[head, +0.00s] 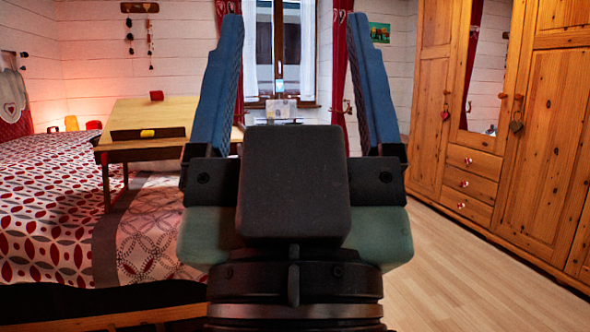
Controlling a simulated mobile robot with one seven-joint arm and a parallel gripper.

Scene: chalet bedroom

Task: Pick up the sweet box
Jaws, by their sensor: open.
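My gripper (294,25) fills the middle of the head view, with its two blue fingers wide apart and nothing between them. A wooden table (165,111) stands to the left of the gripper and farther off. A small red object (156,95) sits near its far edge. A small yellow object (147,133) shows against a dark, flat shape (122,135) near the table's front edge. I cannot tell which of these, if any, is the sweet box. The gripper is apart from the table, and its body hides part of the table's right side.
A bed (50,210) with a red-and-white patterned cover lies at left, close to the table. A wooden wardrobe (555,130) lines the right wall. The wooden floor (460,270) between gripper and wardrobe is clear. A window (263,50) with red curtains is behind.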

